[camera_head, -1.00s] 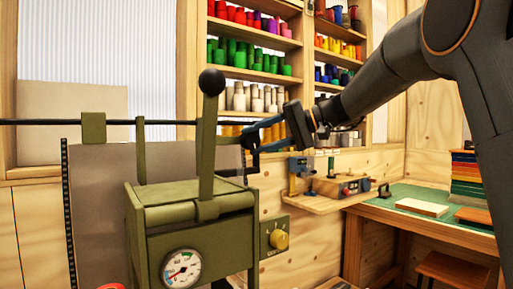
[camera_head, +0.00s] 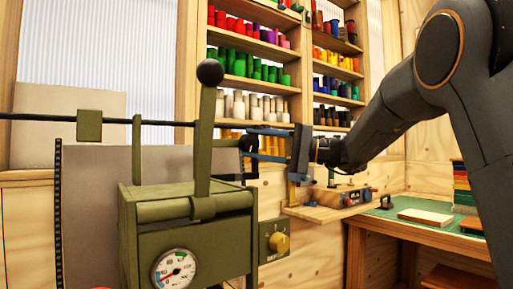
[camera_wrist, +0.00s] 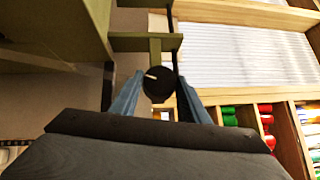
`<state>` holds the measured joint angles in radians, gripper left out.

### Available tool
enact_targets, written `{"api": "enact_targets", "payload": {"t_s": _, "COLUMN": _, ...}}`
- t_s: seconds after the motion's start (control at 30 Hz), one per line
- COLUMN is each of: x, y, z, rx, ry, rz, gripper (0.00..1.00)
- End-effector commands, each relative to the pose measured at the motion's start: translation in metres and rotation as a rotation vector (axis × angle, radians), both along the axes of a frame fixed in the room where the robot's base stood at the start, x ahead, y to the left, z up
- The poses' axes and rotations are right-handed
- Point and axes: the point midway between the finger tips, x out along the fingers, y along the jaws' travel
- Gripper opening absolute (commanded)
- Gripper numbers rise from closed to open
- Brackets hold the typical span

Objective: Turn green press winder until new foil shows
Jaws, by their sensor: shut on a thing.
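The green press (camera_head: 190,235) stands at left in the head view, with an upright lever (camera_head: 205,140) topped by a black ball and a dial gauge (camera_head: 173,269) on its front. A black rod (camera_head: 45,117) runs across behind it, with a grey sheet (camera_head: 95,200) below. My gripper (camera_head: 254,145) reaches in from the right, its blue fingers shut on the dark winder (camera_head: 246,148) at the rod's right end. In the wrist view the winder's round black knob (camera_wrist: 158,85), with a pale mark, sits between the fingertips. I cannot identify any new foil.
A yellow knob (camera_head: 279,243) on a green plate sits right of the press. Shelves of coloured foil rolls (camera_head: 250,68) stand behind. A wall shelf (camera_head: 325,214) holds a small device. A green-topped bench (camera_head: 400,225) is at right.

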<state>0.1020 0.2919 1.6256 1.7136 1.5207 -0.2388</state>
Motion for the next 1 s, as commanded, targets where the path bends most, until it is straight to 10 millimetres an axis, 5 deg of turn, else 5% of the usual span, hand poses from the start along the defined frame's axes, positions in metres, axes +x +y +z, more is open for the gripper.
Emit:
{"api": "enact_targets", "payload": {"t_s": 0.43, "x": 0.000, "y": 0.001, "z": -0.001, "rx": 0.008, "ry": 0.007, "rz": 0.001, "gripper": 0.19}}
{"api": "enact_targets", "payload": {"t_s": 0.47, "x": 0.000, "y": 0.001, "z": -0.001, "rx": 0.008, "ry": 0.007, "rz": 0.001, "gripper": 0.43}}
{"api": "enact_targets", "payload": {"t_s": 0.57, "x": 0.000, "y": 0.001, "z": -0.001, "rx": 0.008, "ry": 0.007, "rz": 0.001, "gripper": 0.60}}
{"api": "enact_targets", "payload": {"t_s": 1.0, "x": -0.002, "y": -0.013, "z": -0.003, "rx": 0.008, "ry": 0.005, "rz": -0.002, "gripper": 0.60}}
